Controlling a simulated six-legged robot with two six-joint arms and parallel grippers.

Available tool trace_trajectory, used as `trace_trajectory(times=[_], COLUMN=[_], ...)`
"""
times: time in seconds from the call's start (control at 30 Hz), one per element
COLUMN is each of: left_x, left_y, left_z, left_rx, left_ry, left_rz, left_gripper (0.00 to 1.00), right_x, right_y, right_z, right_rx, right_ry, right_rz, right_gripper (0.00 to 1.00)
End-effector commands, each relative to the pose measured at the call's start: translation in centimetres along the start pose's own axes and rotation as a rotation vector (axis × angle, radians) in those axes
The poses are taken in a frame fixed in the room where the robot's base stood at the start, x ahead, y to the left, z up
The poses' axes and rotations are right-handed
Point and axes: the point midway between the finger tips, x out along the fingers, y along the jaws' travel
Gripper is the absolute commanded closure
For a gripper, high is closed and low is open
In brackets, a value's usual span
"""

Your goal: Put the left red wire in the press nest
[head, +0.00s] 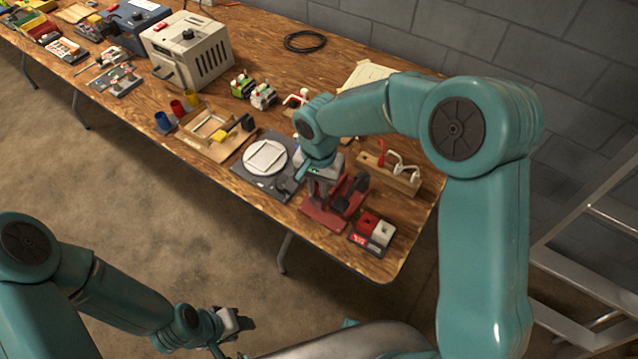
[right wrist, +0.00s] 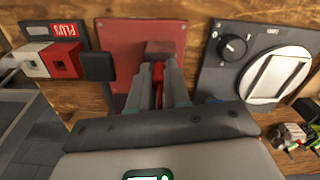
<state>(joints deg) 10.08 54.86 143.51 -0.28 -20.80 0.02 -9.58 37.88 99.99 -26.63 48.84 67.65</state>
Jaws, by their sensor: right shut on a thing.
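My right gripper (right wrist: 158,92) is shut on a red wire (right wrist: 158,74), of which only a short piece shows between the fingers. The gripper is over the red press (head: 321,217), whose red base plate (right wrist: 118,38) lies ahead of the fingers in the right wrist view. The wire's tip points at a brownish block (right wrist: 160,48) on that plate, which looks like the nest; I cannot tell whether they touch. In the head view my arm hides the nest. My left gripper (head: 240,322) is low in front of the table, away from the press; its jaws are unclear.
A wooden rack (head: 402,184) behind the press holds a red wire (head: 381,150) and white ones. A red and white plug block (head: 371,232) stands at the table's front right. A dark plate with a white disc (head: 267,160) is left of the press.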

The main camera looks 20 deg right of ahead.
Motion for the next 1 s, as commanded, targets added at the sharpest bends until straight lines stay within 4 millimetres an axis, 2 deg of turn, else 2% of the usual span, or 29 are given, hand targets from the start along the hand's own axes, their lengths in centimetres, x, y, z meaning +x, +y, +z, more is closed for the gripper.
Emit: trace_trajectory(times=[0.97,1.0], left_x=[0.71,0.71], left_y=[-0.25,-0.26], left_z=[-0.01,-0.01], left_rx=[0.000,0.000], left_ry=[0.000,0.000], left_rz=[0.000,0.000], left_gripper=[0.57,0.57], right_x=[0.58,0.58], right_y=[-0.03,-0.03], right_z=[-0.01,-0.01], right_rx=[0.000,0.000], right_ry=[0.000,0.000], right_rz=[0.000,0.000], right_gripper=[1.00,0.70])
